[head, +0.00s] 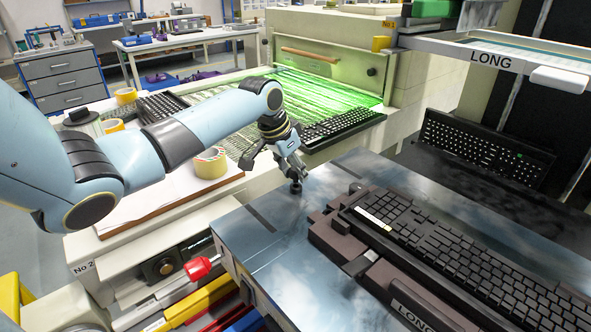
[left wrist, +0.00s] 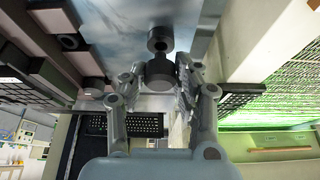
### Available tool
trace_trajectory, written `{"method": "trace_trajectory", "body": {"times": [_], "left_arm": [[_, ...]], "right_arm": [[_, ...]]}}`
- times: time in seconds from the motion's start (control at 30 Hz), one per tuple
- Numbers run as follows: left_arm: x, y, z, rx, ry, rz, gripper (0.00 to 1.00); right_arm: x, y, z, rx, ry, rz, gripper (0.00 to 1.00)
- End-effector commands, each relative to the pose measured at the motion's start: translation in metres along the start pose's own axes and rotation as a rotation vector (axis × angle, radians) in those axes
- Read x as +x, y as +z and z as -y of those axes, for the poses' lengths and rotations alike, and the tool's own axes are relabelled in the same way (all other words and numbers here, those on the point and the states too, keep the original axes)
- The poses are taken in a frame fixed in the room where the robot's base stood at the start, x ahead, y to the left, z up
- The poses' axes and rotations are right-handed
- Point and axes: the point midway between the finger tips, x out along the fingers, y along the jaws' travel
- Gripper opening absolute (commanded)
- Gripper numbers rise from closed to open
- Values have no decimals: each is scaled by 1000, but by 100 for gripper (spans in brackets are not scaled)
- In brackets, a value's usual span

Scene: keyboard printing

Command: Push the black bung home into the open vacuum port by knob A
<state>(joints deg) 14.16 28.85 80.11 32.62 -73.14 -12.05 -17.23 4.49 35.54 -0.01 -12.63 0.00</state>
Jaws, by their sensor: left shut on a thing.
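My left gripper (head: 291,172) is over the shiny metal plate (head: 265,225), near its far left edge. In the left wrist view its fingers (left wrist: 160,78) are shut on the black bung (left wrist: 159,69), a short dark cylinder. A second dark round piece (left wrist: 160,38) shows just beyond the bung in that view; I cannot tell whether it is the port or a reflection. Whether the bung touches the plate is unclear. No label for knob A is readable. My right gripper is not in view.
A dark fixture marked LONG (head: 413,317) holds a black keyboard (head: 470,255) right of the gripper. A small dark round piece (head: 356,187) stands at the fixture's far corner. A green-lit conveyor (head: 300,90) lies behind. A tape roll (head: 210,163) sits left of the gripper.

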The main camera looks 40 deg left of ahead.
Motion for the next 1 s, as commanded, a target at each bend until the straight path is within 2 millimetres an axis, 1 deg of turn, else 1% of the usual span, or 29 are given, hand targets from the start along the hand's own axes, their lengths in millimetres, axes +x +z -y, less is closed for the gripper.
{"method": "trace_trajectory", "body": {"times": [0.23,0.57,1.0], "left_arm": [[0,0,0,0,0,0,8],[1,0,0,0,1,0,8],[2,0,0,0,0,0,8]], "right_arm": [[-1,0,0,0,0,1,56],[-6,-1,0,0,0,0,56],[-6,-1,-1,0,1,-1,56]]}}
